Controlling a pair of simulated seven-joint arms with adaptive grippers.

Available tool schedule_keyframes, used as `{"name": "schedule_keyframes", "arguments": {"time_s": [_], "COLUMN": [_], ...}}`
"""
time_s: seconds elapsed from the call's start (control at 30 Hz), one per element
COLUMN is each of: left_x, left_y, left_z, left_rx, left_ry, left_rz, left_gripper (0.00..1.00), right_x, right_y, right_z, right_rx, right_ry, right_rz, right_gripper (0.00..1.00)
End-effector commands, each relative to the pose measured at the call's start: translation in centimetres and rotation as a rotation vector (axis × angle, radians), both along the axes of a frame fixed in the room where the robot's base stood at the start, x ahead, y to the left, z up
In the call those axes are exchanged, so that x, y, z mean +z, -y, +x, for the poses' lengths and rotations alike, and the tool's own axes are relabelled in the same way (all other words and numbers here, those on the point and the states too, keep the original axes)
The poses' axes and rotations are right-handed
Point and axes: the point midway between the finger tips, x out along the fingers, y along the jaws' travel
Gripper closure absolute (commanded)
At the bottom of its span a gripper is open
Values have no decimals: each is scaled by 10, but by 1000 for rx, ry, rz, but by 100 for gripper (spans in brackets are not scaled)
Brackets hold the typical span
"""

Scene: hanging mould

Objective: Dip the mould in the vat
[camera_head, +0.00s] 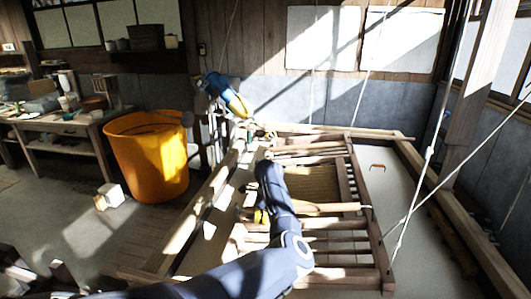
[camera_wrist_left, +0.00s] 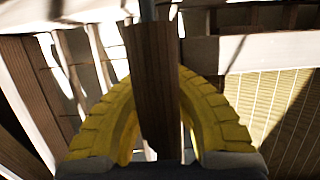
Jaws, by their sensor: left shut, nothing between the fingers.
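The mould (camera_head: 312,184) is a tan mesh panel in a wooden frame, lying over the slatted rack; its mesh also shows at the right of the left wrist view (camera_wrist_left: 282,112). The vat (camera_head: 392,190) is a wide tank with a pale grey surface, edged in wood. My left gripper (camera_head: 260,216) points down at the mould's left side, partly hidden by my arm. My right gripper is not in view.
A wooden slatted rack (camera_head: 350,255) spans the vat. Pale ropes (camera_head: 428,165) hang down at the right. An orange barrel (camera_head: 150,155) stands at the left beside a workbench (camera_head: 60,125). A blue and yellow object (camera_head: 228,95) is beyond the vat.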

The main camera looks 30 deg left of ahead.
Motion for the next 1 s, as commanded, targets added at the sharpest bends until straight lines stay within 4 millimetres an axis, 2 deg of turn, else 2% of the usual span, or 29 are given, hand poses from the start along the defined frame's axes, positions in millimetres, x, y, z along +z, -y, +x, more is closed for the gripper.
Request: {"name": "schedule_keyframes", "arguments": {"time_s": [0.2, 1.0], "left_x": [-29, -118], "left_y": [1, 1], "left_z": [-2, -2], "left_rx": [-1, -1], "left_ry": [1, 18], "left_rz": [-15, -56], "left_gripper": [100, 100], "right_x": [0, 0], "right_y": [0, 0], "right_z": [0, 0], "right_rx": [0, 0], "right_ry": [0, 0], "right_rz": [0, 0], "right_gripper": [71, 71]}}
